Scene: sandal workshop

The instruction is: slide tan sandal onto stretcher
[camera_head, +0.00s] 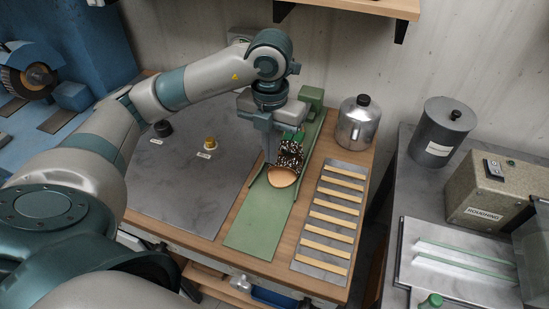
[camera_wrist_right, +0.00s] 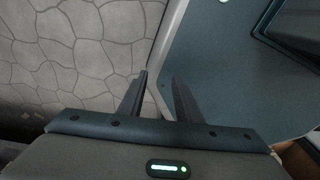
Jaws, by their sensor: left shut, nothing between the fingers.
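The tan sandal (camera_head: 282,177) lies on the long green stretcher (camera_head: 255,227), its tan toe or heel end toward me and a black-and-white patterned upper (camera_head: 291,154) behind it. The stretcher has a raised green block (camera_head: 312,97) at its far end, and a green part shows just behind the sandal's upper. My left gripper (camera_head: 269,159) points down at the left side of the sandal, shut and empty; whether its fingers touch the sandal I cannot tell. My right gripper (camera_wrist_right: 160,78) shows only in the right wrist view, open and empty over the floor.
A grey mat (camera_head: 175,190) with a black knob (camera_head: 162,128) and a yellow knob (camera_head: 209,142) is left of the stretcher. A slatted rack (camera_head: 328,225) and a metal can (camera_head: 357,123) stand right. A shelf (camera_head: 365,6) overhangs the back. Cracked stone floor (camera_wrist_right: 75,60) shows below.

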